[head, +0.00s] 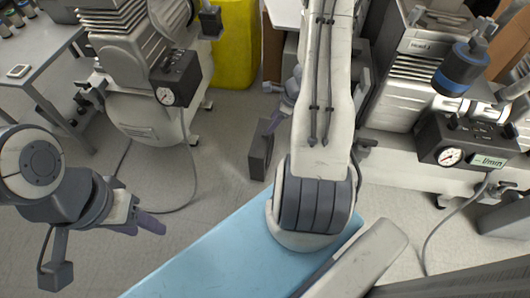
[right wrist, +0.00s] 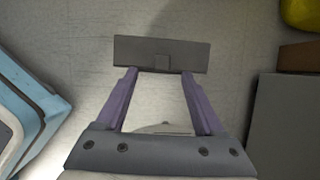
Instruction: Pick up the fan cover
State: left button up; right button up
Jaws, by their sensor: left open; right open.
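A dark grey, flat rectangular piece, which looks like the fan cover (head: 261,152), shows in the head view just left of my right arm. It also shows in the right wrist view (right wrist: 160,50), spanning across the front of both fingertips. My right gripper (right wrist: 159,72) is open, with its purple fingers apart and their tips at the cover's near edge. I cannot tell whether they touch it or whether it rests on the floor. My arm hides part of the right gripper in the head view. My left gripper (head: 148,222) is at the left, away from the cover.
A blue-topped surface (head: 215,262) lies below the right arm. Compressor units stand at the back left (head: 128,60) and right (head: 405,75). A yellow bin (head: 236,45) is at the back. Hoses cross the grey floor. Open floor lies left of the cover.

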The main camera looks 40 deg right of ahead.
aim_at(262, 149)
jog(key=b+x, duration=0.1)
jog(key=x, duration=0.1)
jog(key=b+x, duration=0.2)
jog(key=x, duration=0.1)
jog(key=b+x, duration=0.2)
jog(key=shift+d+f, duration=0.3)
jog(key=shift+f, duration=0.15)
pick_arm(q)
notch_tip(262, 149, down, 6)
jog(key=shift+r, duration=0.25)
pick_arm(e)
jog(key=shift+r, duration=0.1)
grip_shut()
dwell(0.3)
